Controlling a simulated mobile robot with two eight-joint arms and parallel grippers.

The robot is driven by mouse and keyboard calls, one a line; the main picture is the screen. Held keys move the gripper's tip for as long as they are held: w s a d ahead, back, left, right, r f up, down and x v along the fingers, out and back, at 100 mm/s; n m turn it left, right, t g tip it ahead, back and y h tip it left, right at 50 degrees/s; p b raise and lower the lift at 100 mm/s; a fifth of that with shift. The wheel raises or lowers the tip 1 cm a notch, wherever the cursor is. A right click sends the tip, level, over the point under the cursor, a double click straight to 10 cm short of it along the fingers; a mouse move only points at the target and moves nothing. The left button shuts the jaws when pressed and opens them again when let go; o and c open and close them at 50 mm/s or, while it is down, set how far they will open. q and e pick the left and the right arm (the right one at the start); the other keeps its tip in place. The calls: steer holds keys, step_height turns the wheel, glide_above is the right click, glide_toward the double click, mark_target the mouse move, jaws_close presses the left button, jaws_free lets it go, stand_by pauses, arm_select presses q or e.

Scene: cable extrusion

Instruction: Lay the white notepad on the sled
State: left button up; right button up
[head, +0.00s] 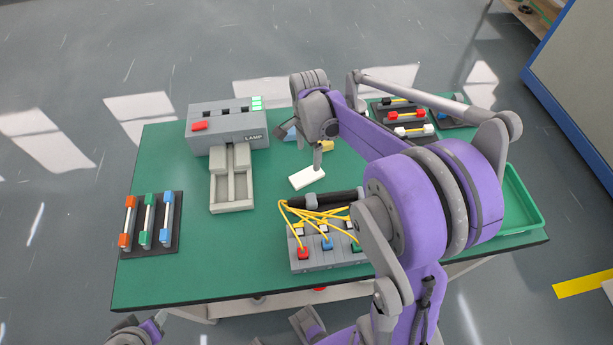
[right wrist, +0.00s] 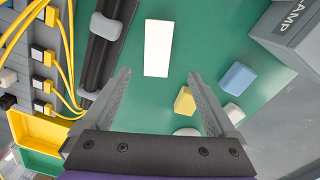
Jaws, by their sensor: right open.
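The white notepad (head: 307,177) lies flat on the green table, right of the sled. In the right wrist view the notepad (right wrist: 158,48) lies beyond the fingertips, roughly in line with the gap between them. My right gripper (right wrist: 160,82) is open and empty. In the head view it (head: 317,160) points down just above the notepad's far end, partly hidden by my arm. What I take for the sled is the pale grey railed tray (head: 233,207) in front of the box marked LAMP; its bed looks empty. No left fingers show.
The LAMP box (head: 228,128) stands behind the sled. A blue block (right wrist: 238,78) and a yellow block (right wrist: 184,102) lie near my right gripper. A black bar and yellow cables (head: 315,215) lie in front of the notepad. A rack (head: 150,225) stands far left. Green table is clear between sled and notepad.

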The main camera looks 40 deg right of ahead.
mark_target(309, 174)
steer(key=f, duration=0.8)
steer(key=shift+s+a+f, duration=0.1)
steer(key=shift+s+f, duration=0.15)
steer(key=shift+f, duration=0.05)
jaws_close()
step_height(309, 174, up, 10)
stand_by(0.6)
